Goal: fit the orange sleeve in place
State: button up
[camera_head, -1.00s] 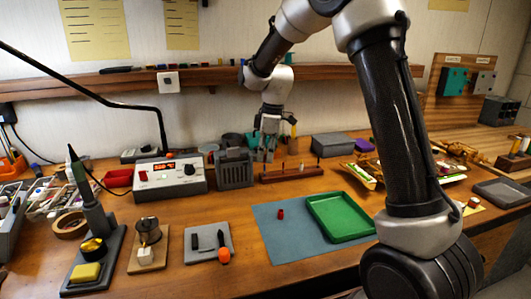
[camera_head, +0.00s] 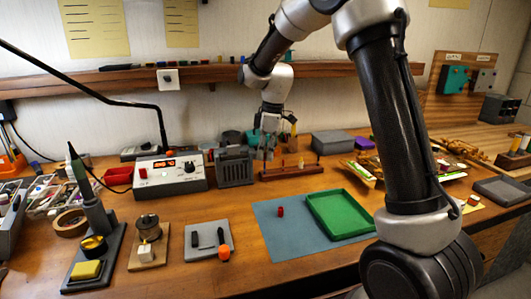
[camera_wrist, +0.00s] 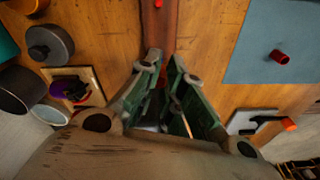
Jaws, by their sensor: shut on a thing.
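The wooden rack (camera_head: 304,171) with several small upright pegs stands on the bench near the back; it also shows as a brown strip in the wrist view (camera_wrist: 160,22). My gripper (camera_head: 266,154) points down at the rack's left end. In the wrist view its fingertips (camera_wrist: 166,62) are close together over the rack. They are shut on a small reddish-orange thing, seemingly the orange sleeve, which shows only as a sliver between the fingers. Its lower end and any contact with a peg are hidden.
A blue mat (camera_head: 285,237) with a small red cylinder (camera_head: 280,211) and a green tray (camera_head: 343,214) lies in front. A grey slotted block (camera_head: 234,166) and a control box (camera_head: 170,176) stand left of the rack. A grey box (camera_head: 333,142) is behind right. Bare bench lies before the rack.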

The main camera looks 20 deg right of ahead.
aim_at(266, 173)
jog(key=shift+f, duration=0.25)
dwell(0.4)
jog(key=shift+f, duration=1.9)
jog(key=shift+f, duration=0.1)
jog(key=o, duration=1.1)
notch_tip(266, 173, up, 9)
jog(key=d, duration=0.1)
dwell(0.4)
